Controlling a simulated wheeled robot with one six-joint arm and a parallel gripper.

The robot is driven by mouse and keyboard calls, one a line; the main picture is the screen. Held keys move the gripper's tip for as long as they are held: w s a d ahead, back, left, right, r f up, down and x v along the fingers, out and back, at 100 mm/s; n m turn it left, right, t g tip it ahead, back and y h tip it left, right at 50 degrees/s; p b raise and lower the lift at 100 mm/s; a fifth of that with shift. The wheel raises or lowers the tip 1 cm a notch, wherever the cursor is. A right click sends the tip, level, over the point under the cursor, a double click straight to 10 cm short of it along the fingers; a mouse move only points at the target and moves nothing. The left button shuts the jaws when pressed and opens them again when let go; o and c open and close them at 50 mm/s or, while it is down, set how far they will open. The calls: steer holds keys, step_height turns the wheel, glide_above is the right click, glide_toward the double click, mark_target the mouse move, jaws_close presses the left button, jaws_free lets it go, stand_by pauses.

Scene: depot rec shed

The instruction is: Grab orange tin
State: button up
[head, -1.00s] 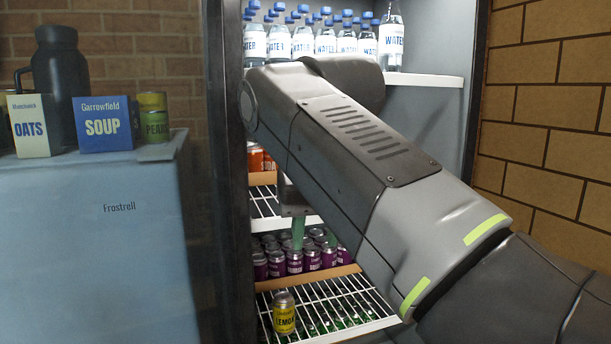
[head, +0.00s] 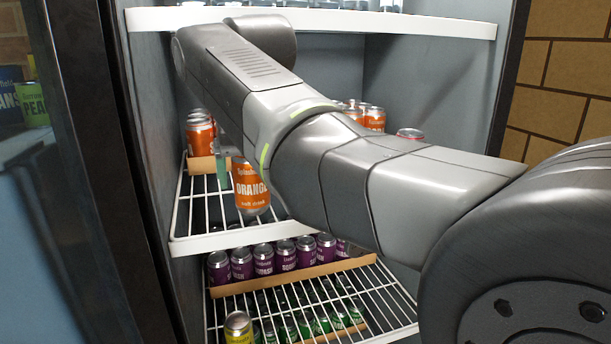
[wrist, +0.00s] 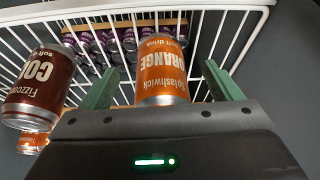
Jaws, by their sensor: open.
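An orange tin (head: 250,187) labelled "Orange" stands near the front of the middle wire shelf in the head view. In the wrist view the orange tin (wrist: 162,72) is between the two green fingers of my gripper (wrist: 158,85), with a gap visible on each side. My gripper is open. In the head view one green finger (head: 221,168) shows just left of the tin; the rest of the gripper is hidden behind my arm. More orange tins (head: 199,132) stand further back on the same shelf, at left and at right.
A dark red cola tin (wrist: 40,85) stands close to the left finger in the wrist view. Purple tins (head: 264,259) and a yellow tin (head: 238,328) are on the shelf below. The white shelf above (head: 320,21) and the fridge's dark left frame (head: 85,130) bound the space.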

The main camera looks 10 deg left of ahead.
steer(key=w+a, duration=0.1)
steer(key=w+a+p, duration=0.1)
steer(key=w, duration=0.1)
steer(key=shift+w+a, duration=0.15)
steer(key=shift+w, duration=0.1)
steer(key=shift+w+a+f, duration=0.2)
steer(key=shift+w+f, duration=0.05)
steer(key=shift+f, duration=0.35)
steer(key=shift+c, duration=0.3)
steer(key=c, duration=1.3)
steer(key=shift+o, duration=0.2)
